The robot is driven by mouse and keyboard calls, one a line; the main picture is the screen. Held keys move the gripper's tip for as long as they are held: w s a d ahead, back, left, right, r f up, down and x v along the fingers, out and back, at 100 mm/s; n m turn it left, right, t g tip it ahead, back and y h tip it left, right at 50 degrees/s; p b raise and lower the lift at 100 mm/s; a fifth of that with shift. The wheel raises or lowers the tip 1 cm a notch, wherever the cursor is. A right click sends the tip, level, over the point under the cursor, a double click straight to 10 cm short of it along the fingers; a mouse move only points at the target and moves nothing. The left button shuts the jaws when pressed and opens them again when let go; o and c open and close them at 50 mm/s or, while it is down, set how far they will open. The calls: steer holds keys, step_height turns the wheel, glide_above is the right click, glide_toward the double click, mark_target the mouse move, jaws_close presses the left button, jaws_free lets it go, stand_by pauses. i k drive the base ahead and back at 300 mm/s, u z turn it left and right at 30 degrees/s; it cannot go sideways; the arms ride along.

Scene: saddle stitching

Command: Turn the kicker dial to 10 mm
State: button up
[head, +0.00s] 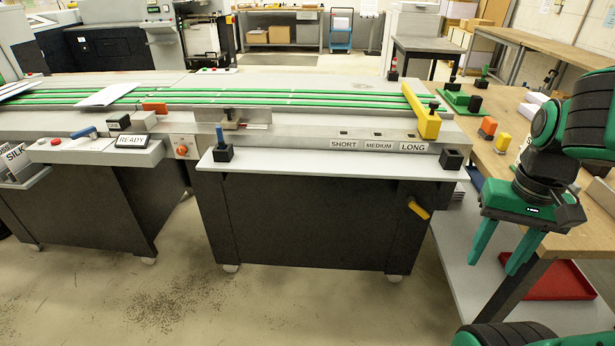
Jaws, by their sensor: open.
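A round orange knob (182,150) sits on a grey plate on the machine's front, right of the READY sign. It may be the kicker dial, but no label or millimetre scale can be read. My gripper (494,266) is at the far right, pointing down with two green fingers apart and nothing between them. It hangs in front of the wooden bench, far to the right of the knob and not touching anything I can make out.
A wooden bench (490,165) and a red tray (558,283) are at right. The floor (300,300) in front is clear.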

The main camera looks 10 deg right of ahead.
mark_target(182, 150)
steer(key=u, duration=0.8)
steer(key=k, duration=0.4)
steer(key=u, duration=0.45)
steer(key=i, duration=0.8)
steer(key=z, duration=0.05)
